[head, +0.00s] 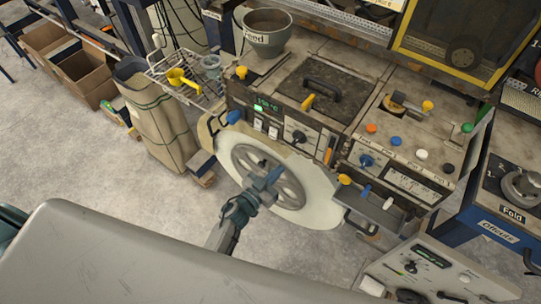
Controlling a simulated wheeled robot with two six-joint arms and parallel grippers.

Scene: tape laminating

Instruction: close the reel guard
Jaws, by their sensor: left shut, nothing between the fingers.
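A yellow-framed panel with a dark see-through pane (410,42) stands at the back right of the machine and looks like the reel guard. A dark round reel shape shows through the pane. I cannot tell whether the panel is fully shut; its top is cut off by the picture edge. My left gripper (272,177) is shut and empty. It is in front of the grey spoked handwheel (248,155) on the machine's front, well away from the yellow frame. I cannot tell whether it touches the wheel. My right gripper is not in view.
A grey feed hopper (266,42) stands at the machine's back left. Colored knobs and a black handle (322,88) stick up from the top. A small tray (385,212) juts out at the front. A blue Offcuts cart (490,227) stands right.

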